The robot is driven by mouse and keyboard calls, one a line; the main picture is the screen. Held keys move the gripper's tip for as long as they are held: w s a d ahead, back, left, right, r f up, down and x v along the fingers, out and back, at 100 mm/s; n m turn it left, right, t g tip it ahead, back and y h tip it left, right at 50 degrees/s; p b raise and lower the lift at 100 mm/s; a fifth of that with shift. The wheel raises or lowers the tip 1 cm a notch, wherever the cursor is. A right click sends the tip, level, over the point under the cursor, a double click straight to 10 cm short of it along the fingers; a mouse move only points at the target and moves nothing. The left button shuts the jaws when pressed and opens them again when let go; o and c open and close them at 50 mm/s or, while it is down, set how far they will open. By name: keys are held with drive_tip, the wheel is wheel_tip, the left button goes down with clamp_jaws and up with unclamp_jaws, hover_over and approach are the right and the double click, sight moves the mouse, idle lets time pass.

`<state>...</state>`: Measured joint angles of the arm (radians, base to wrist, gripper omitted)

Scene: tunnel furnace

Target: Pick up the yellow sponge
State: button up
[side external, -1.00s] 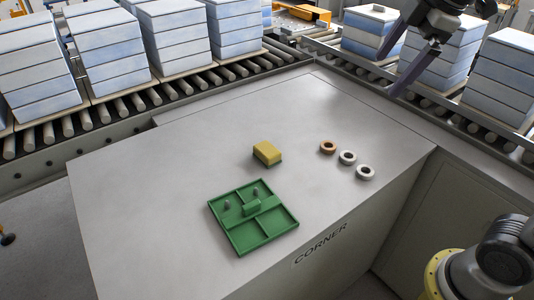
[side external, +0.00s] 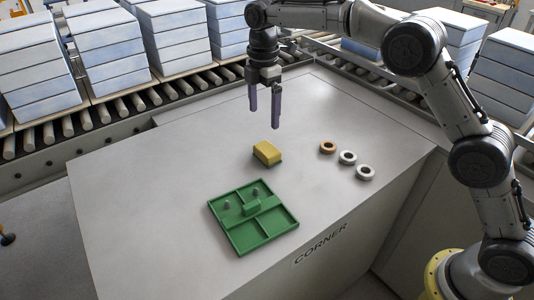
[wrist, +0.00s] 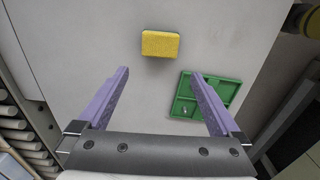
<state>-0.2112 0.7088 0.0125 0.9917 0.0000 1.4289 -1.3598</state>
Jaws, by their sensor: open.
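The yellow sponge (side external: 267,152) lies on the grey worktop, just behind the green tray. It has a darker green underside. In the wrist view the sponge (wrist: 160,44) is at the upper middle, ahead of and between the fingertips. My gripper (side external: 264,108) hangs above the worktop with its purple fingers pointing down, above and slightly behind the sponge. In the wrist view my gripper (wrist: 160,80) is open, with nothing between the fingers. It is apart from the sponge.
The green compartment tray (side external: 262,240) stands in front of the sponge with small grey pegs in it. One brown ring (side external: 328,147) and two pale rings (side external: 347,157) lie to the right. Roller conveyors (side external: 130,104) with stacked blocks border the back. The worktop's left part is clear.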

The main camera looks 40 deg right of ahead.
sight(264, 150)
wheel_tip(264, 150, down, 13)
drive_tip(key=shift+f, duration=0.15)
drive_tip(key=c, duration=1.1)
drive_tip(key=shift+r, duration=0.7)
drive_tip(key=s+d+r, duration=0.1)
drive_tip(key=s+r, duration=0.3)
drive_tip(key=s+d+r, duration=0.1)
drive_tip(key=s+r, duration=0.2)
drive_tip(key=s, duration=0.2)
drive_tip(key=s+d+r, duration=0.1)
drive_tip(key=s+r, duration=0.3)
drive_tip(key=shift+s+r, duration=0.35)
